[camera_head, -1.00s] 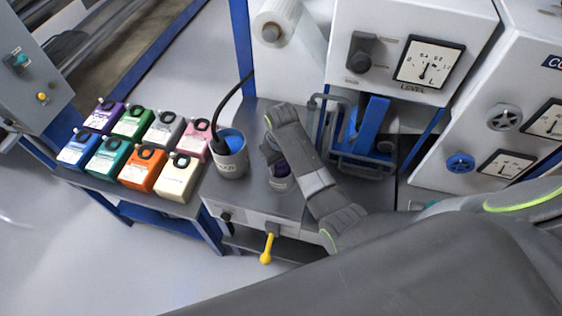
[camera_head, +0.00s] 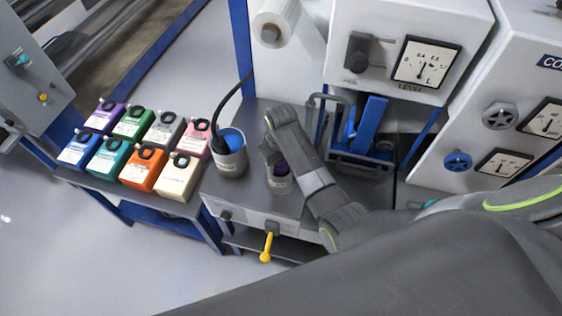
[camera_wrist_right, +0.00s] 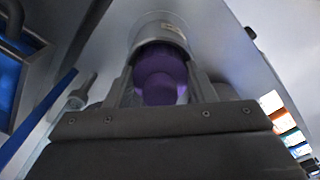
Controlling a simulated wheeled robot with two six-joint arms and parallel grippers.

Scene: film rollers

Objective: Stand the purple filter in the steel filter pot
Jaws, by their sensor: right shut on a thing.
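The purple filter (camera_wrist_right: 160,75) sits between the fingers of my right gripper (camera_wrist_right: 160,92) in the right wrist view. Its far end goes inside the rim of the steel filter pot (camera_wrist_right: 160,25). In the head view a little of the purple filter (camera_head: 281,167) shows at the mouth of the steel pot (camera_head: 280,186), below my right gripper (camera_head: 271,156). The gripper is shut on the filter. How deep the filter goes and whether it touches the bottom are hidden. My left gripper is out of view.
A grey pot (camera_head: 230,158) with blue contents and a black hose stands left of the steel pot. Several coloured cartridges (camera_head: 142,168) sit on a lower bench at left. A blue press (camera_head: 368,125) stands behind my right arm. A yellow lever (camera_head: 267,247) hangs at the bench front.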

